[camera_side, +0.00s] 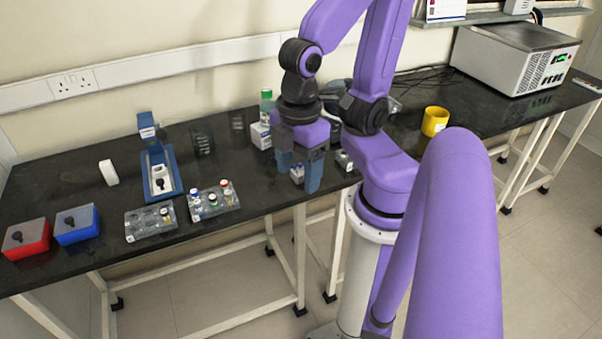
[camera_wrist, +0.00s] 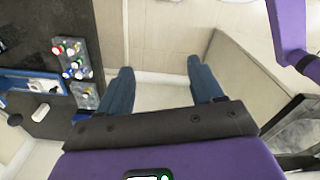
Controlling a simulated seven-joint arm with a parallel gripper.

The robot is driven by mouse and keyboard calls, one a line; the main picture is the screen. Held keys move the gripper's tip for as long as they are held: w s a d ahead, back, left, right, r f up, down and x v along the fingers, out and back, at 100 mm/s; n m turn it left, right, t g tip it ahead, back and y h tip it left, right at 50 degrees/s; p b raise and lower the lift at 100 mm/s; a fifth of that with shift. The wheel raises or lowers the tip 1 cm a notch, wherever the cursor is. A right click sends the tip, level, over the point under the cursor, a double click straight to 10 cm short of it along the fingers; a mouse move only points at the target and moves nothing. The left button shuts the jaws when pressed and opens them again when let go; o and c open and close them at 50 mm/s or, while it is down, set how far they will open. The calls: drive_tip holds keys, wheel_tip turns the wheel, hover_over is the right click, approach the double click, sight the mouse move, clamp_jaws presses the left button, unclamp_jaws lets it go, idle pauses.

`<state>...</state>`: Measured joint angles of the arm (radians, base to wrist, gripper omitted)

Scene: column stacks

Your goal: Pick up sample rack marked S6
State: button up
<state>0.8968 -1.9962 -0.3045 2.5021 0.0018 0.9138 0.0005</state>
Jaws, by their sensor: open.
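Two clear sample racks stand on the black bench in the side view. One rack (camera_side: 150,223) holds a single capped vial at its right end. I cannot read an S6 mark on either. My gripper (camera_side: 298,182) is open, fingers pointing down, well to the right of the racks. Only floor shows between its fingers in the wrist view (camera_wrist: 160,68).
Red (camera_side: 28,240) and blue (camera_side: 77,226) boxes stand at the bench's left. A blue-and-white device (camera_side: 160,170) stands behind the racks. A yellow cup (camera_side: 435,121) stands farther right.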

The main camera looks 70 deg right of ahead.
drive_tip(key=shift+o, duration=0.3)
drive_tip(key=o, duration=0.3)
drive_tip(key=m+g+h, duration=0.1)
drive_tip(key=g+h, duration=0.3)
drive_tip(key=h, duration=0.8)
approach(300, 172)
drive_tip(key=x, duration=0.4)
drive_tip(key=shift+s+r, duration=0.15)
drive_tip(key=shift+s, duration=0.2)
drive_tip(key=shift+w+x, duration=0.15)
drive_tip(key=shift+x, duration=1.2)
drive_tip(key=shift+w+x, duration=0.1)
drive_tip(key=shift+x, duration=1.25)
